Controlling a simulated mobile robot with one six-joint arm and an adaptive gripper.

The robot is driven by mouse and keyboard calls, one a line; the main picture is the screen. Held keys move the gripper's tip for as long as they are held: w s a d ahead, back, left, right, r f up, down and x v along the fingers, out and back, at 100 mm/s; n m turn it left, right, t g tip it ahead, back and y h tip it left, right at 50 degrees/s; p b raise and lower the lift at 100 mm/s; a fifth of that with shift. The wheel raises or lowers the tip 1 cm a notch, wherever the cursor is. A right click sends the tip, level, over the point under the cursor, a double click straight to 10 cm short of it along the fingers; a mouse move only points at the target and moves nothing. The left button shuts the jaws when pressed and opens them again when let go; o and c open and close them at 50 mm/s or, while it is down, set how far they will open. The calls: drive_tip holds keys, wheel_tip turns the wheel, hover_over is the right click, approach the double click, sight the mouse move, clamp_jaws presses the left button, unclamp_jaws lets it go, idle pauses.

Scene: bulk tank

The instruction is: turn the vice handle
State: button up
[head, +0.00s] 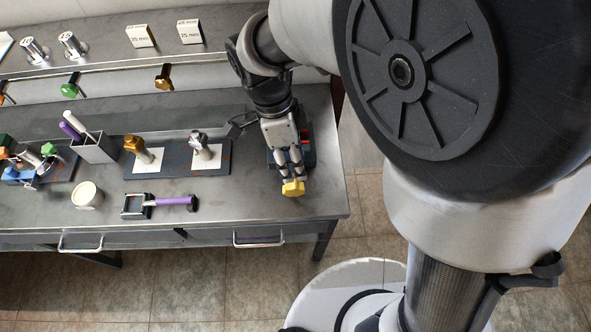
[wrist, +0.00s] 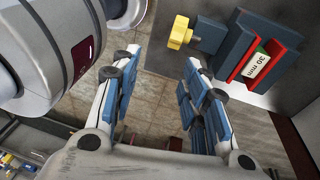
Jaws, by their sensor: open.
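The vice (wrist: 238,48) is a dark blue-grey block with red jaw faces, at the upper right of the wrist view. A block marked 30 mm (wrist: 256,66) sits between its jaws. The yellow vice handle (wrist: 180,32) sticks out from its left side there; in the head view the handle (head: 293,188) shows just below my fingertips near the bench's front edge. My gripper (head: 288,166) covers part of the vice in the head view. In the wrist view my gripper (wrist: 158,66) is open with nothing between its blue-padded fingers, and the handle lies beyond the right fingertip.
On the steel bench (head: 240,204) left of my gripper are a dark stand with two fittings (head: 177,172), a purple-handled tool (head: 175,201), a white cup (head: 87,195) and a pen holder (head: 95,149). Tiled floor (head: 190,285) lies in front.

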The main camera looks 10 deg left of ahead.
sight(295, 185)
drive_tip(key=f+b, duration=0.1)
drive_tip(key=f, duration=0.3)
drive_tip(key=f+y+b, duration=0.1)
drive_tip(key=f+b, duration=0.1)
drive_tip(key=f, duration=0.3)
drive_tip(key=f+t+y+b, duration=0.1)
drive_tip(key=f, duration=0.4)
drive_tip(key=shift+w+d+b, duration=0.3)
drive_tip(key=shift+w+b, duration=0.05)
drive_tip(key=shift+w, duration=0.05)
drive_tip(key=shift+c, duration=0.3)
clamp_jaws()
